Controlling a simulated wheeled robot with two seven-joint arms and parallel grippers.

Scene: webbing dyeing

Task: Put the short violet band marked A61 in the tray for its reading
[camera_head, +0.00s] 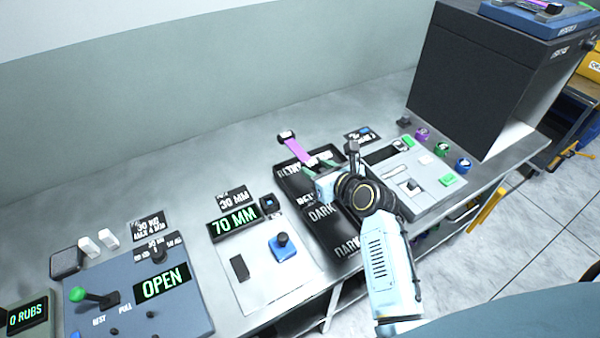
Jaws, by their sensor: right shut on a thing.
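The band appears to be above the far tray (285,181), whose label is partly hidden and seems to begin "BETW". A nearer black tray (330,232) is marked DARK. My right wrist hides part of the trays. My left gripper is not in view.
Left of the trays is a panel reading 70 MM (234,225) with a blue knob (282,245). Further left is a blue unit reading OPEN (162,283) with a green-tipped lever. Right are a grey device (425,190), several coloured rolls and a large dark box (470,85).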

